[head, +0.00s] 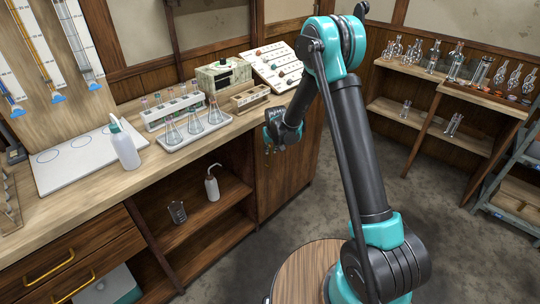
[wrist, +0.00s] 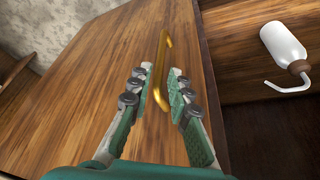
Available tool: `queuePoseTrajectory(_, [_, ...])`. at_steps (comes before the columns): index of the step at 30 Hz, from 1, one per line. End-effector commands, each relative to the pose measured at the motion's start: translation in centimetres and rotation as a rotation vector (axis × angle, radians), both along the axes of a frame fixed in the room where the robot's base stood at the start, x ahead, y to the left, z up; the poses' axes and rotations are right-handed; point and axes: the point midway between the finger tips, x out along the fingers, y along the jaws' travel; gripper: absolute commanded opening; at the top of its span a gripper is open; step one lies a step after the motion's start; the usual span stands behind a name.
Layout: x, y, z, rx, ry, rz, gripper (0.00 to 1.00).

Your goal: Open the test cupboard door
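The test cupboard door (head: 288,172) is a dark brown wooden panel under the right end of the bench, and it looks shut. It fills much of the wrist view (wrist: 95,75). Its brass bar handle (wrist: 160,70) shows in the wrist view, running lengthwise between my fingers. My gripper (wrist: 159,80) is open, with one green-grey finger on each side of the handle and a gap visible between the fingertips. I cannot tell whether either finger touches the bar. In the head view my gripper (head: 269,146) is in front of the door's upper left part, and the handle is mostly hidden.
Left of the door is an open shelf bay (head: 205,205) with a white wash bottle (head: 212,186) and a dark beaker (head: 177,212). Flasks in a tray (head: 194,130) stand on the bench above. The floor (head: 450,240) right of the door is clear.

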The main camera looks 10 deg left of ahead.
Motion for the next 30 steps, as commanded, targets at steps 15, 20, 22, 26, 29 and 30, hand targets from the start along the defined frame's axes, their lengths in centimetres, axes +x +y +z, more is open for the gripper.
queuePoseTrajectory(15, [1.8,0.6,-4.7,0.000,0.000,0.000,0.19])
queuePoseTrajectory(20, [1.9,0.6,-4.7,0.000,0.000,0.000,0.19])
queuePoseTrajectory(22, [1.9,0.6,-4.7,0.000,0.000,0.000,0.19])
queuePoseTrajectory(26, [1.9,0.6,-4.7,0.000,0.000,0.000,0.08])
queuePoseTrajectory(29, [1.9,0.6,-4.7,0.000,0.000,0.000,0.00])
queuePoseTrajectory(30, [1.9,0.6,-4.7,0.000,0.000,0.000,0.00])
